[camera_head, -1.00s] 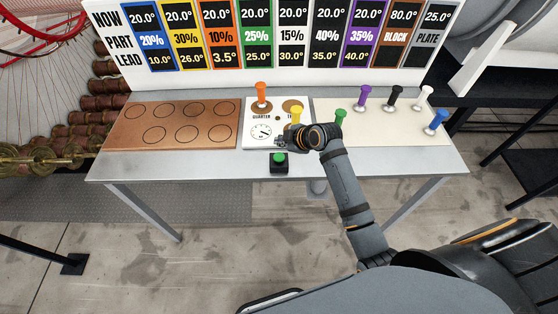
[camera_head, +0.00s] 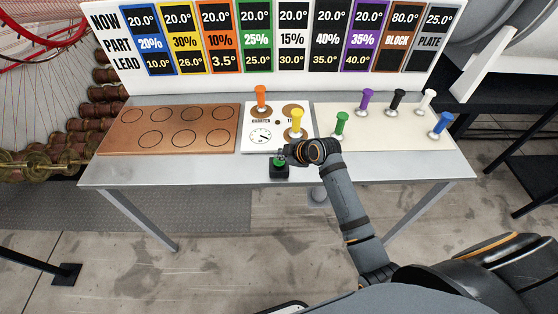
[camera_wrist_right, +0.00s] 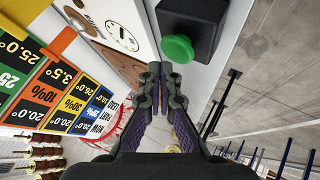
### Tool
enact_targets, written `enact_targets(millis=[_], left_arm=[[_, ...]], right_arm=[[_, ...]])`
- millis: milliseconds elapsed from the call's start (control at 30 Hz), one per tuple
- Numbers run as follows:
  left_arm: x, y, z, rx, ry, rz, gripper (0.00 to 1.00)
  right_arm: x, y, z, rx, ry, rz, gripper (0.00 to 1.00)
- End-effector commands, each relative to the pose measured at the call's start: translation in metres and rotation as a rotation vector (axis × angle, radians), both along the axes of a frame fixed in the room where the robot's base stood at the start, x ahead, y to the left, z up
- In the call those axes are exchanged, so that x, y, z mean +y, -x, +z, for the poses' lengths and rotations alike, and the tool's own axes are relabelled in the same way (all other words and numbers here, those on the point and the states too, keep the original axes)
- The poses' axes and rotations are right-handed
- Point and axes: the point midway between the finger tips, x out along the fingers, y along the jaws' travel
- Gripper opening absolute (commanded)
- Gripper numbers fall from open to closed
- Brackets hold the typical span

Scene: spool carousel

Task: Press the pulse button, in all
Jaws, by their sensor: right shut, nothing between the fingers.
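The pulse button is a green cap on a black box (camera_head: 279,172) at the front edge of the table, below the white dial panel. In the right wrist view its green cap (camera_wrist_right: 177,48) shows just beyond my fingertips. My right gripper (camera_head: 284,156) is shut and empty, close to the button at its far side; I cannot tell whether it touches the cap. In the right wrist view the closed fingertips (camera_wrist_right: 160,68) lie just beside the cap. My left gripper is not in view.
The white panel (camera_head: 251,144) carries an orange peg (camera_head: 261,96) and a yellow peg (camera_head: 296,121). A brown board (camera_head: 115,142) with several circles lies left. A cream board (camera_head: 385,134) with several coloured pegs lies right. A sign board (camera_head: 285,85) stands behind.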

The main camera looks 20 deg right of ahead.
Motion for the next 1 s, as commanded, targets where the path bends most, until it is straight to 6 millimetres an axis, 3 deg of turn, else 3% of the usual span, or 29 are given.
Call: enact_targets(millis=[733, 1000], left_arm=[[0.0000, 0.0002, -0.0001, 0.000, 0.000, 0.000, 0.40], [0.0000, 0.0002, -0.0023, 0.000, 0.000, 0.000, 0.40]], right_arm=[[0.0000, 0.0000, -0.0002, 0.000, 0.000, 0.000, 0.00], [0.0000, 0.0003, -0.0084, 0.001, 0.001, 0.000, 0.00]])
